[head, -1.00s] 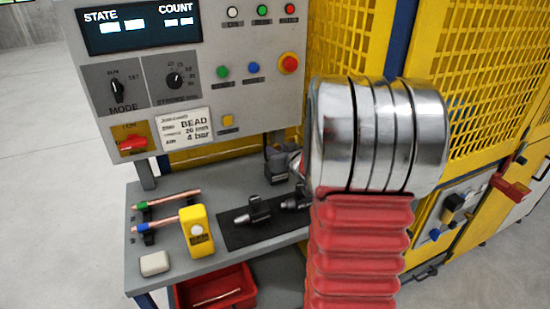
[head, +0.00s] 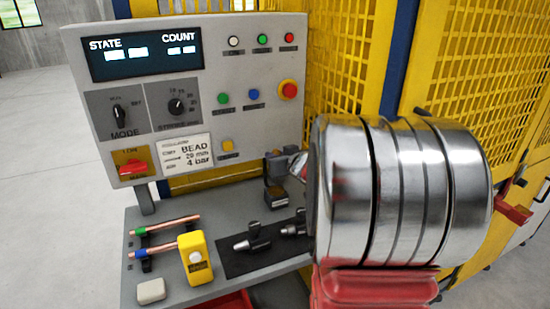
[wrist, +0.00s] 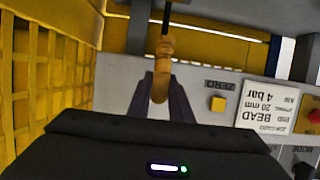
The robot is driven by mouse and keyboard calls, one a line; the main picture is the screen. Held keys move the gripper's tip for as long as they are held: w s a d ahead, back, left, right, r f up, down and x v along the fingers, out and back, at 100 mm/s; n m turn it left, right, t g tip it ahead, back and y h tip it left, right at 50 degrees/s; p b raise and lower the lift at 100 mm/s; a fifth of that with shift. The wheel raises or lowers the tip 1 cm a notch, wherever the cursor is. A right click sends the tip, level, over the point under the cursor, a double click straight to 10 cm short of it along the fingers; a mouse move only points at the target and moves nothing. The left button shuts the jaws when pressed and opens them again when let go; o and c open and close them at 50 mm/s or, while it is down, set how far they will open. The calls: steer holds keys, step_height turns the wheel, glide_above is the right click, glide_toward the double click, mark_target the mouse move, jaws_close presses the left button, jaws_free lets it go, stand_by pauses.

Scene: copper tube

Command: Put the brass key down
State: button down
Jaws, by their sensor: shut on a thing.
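In the wrist view, the two fingers of my gripper (wrist: 160,88) are closed on a brass-coloured piece, the brass key (wrist: 164,48). It sticks out beyond the fingertips, with a thin dark rod in line above it. I cannot tell whether the key touches anything else. In the head view, my silver and red arm covers the right middle, and the key cannot be made out there. A dark block (head: 277,196) stands at the back of the bench, just left of my arm.
The control panel (head: 190,95) rises behind the grey bench (head: 200,292). On the bench are copper tubes (head: 168,224), a yellow box (head: 195,258), a pale block (head: 151,291) and dark tools (head: 255,238) on a black mat. Yellow mesh guarding (head: 345,60) stands behind and right.

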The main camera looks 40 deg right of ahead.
steer(key=shift+w, duration=0.1)
steer(key=s+a+f+n+g+y, duration=0.1)
steer(key=a+n+y, duration=0.7)
steer(key=y, duration=0.3)
steer(key=shift+s+f+n, duration=0.35)
steer(key=shift+f+n, duration=0.05)
steer(key=shift+n, duration=0.2)
steer(key=shift+a, duration=0.1)
